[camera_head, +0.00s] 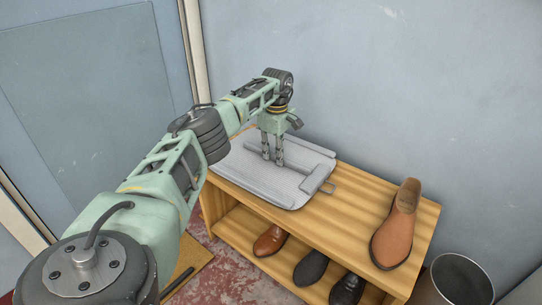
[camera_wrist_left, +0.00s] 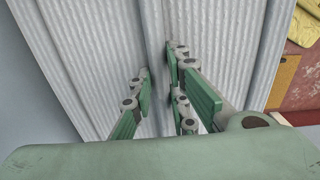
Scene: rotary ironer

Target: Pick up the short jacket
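The short jacket (camera_head: 235,168) is a light grey, finely ribbed garment. It lies flat on top of the wooden shoe bench, with what look like folded sleeves along its far and right sides. My left gripper (camera_head: 273,160) points down over the middle of the jacket, its fingertips at or just above the cloth; contact is unclear. In the left wrist view, the fingers (camera_wrist_left: 160,68) stand apart with a gap between them, and the ribbed jacket (camera_wrist_left: 95,50) fills the space beneath. No cloth is clearly pinched. My right gripper is not in view.
The wooden bench (camera_head: 345,215) stands against the blue-grey wall. A brown shoe (camera_head: 393,240) rests on its right end, and several shoes sit on the lower shelf. A metal bin (camera_head: 455,283) stands at the right. A tan mat lies on the red floor.

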